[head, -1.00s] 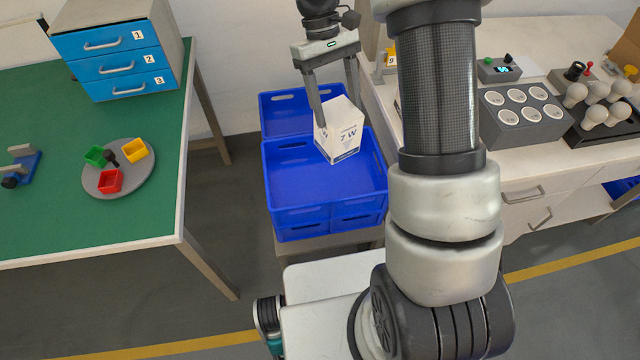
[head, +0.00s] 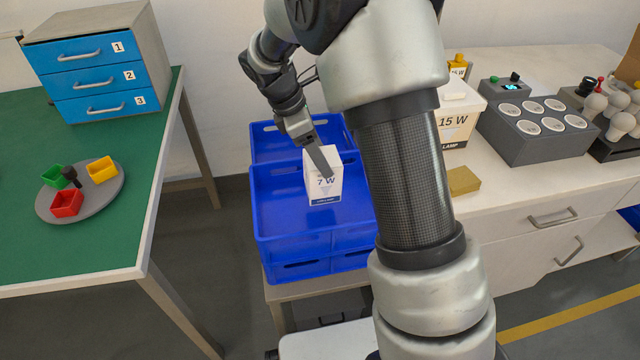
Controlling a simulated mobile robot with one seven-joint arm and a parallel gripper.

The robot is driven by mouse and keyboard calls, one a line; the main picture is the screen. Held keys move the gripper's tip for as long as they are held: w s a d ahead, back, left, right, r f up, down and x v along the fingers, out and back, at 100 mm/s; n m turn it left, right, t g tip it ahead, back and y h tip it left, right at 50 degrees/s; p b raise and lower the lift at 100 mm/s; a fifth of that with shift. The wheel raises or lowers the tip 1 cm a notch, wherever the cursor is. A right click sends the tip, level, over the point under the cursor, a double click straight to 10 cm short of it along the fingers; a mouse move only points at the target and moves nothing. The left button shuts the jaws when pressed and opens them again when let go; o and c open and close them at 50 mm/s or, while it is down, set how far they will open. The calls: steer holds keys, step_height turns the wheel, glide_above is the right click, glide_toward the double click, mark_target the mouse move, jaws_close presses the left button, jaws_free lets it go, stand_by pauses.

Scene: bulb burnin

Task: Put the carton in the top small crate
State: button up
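The carton (head: 323,190) is a white box marked "7 W" with a blue band near its base. It stands nearly upright over the open blue crate (head: 258,215) at the front of the stack. I cannot tell whether its base touches the crate floor. My gripper (head: 322,160) points down at the carton from above. One finger lies across the carton's upper face, and the other is hidden. The gripper appears shut on the carton. My arm covers the crate's right side.
Another blue crate part (head: 275,145) with a handle slot rises behind. To the right, a counter holds a "15 W" box (head: 455,120), a grey socket block (head: 530,130) and bulbs. The green table (head: 110,230) at left carries a blue drawer unit (head: 95,80) and a round tray (head: 98,198).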

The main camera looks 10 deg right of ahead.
step_height(320, 180, down, 6)
steer(key=shift+r+b, duration=0.1)
steer(key=shift+b, duration=0.7)
steer(key=o, duration=1.3)
steer(key=shift+f, duration=0.2)
steer(key=shift+r, duration=0.1)
